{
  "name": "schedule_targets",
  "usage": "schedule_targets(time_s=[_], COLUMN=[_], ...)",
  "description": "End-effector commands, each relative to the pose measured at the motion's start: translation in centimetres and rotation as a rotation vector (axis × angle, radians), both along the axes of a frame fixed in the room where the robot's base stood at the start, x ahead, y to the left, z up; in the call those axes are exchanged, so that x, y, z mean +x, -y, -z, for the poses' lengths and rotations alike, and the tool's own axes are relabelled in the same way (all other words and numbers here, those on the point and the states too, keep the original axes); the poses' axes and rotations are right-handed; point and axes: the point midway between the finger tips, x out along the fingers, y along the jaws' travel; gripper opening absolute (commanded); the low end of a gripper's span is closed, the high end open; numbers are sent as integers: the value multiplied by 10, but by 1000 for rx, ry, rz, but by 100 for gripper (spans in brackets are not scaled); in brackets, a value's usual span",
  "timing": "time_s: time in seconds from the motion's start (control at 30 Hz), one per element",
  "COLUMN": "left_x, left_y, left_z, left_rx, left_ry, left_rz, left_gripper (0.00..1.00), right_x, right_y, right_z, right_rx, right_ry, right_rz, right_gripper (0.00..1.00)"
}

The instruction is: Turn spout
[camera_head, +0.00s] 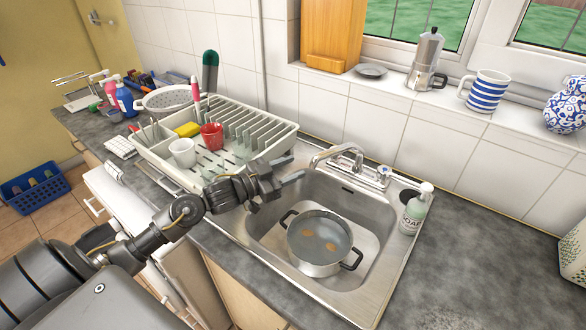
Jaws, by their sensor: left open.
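The silver spout (327,154) reaches from the tap at the back of the steel sink (386,262) and points left over the basin. My left gripper (293,169) is open, with its fingers pointing right, close to the spout's left end. I cannot tell whether a finger touches the spout. My right gripper does not show.
A pot (318,246) with two orange-brown pieces in it stands in the basin. A soap bottle (416,209) stands at the sink's right edge. A white dish rack (271,138) with cups stands left of the sink.

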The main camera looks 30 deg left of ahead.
Motion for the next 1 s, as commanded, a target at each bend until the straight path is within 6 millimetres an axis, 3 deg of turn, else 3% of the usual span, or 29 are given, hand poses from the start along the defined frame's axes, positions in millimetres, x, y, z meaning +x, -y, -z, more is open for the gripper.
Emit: schedule_targets(time_s=[0.03, 0.17, 0.3, 0.37, 0.63, 0.83, 1.0], left_x=[0, -1, -13, -15, -26, -31, -30], left_y=[0, 6, 59, 70, 103, 106, 96], left_z=[0, 9, 25, 24, 20, 18, 17], left_rx=[0, -13, -48, 25, 489, 887, 1195], left_ry=[0, -5, 28, 88, 341, 468, 534], left_rz=[0, 6, 39, 19, -105, -186, -225], left_gripper=[43, 26, 8, 0, 0, 0, 0], right_x=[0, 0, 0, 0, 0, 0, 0], right_y=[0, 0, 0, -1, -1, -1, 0], right_z=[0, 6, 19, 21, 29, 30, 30], right_rx=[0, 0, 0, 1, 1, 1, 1], right_ry=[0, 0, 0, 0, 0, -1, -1], right_rz=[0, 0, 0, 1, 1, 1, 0], right_gripper=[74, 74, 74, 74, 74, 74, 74])
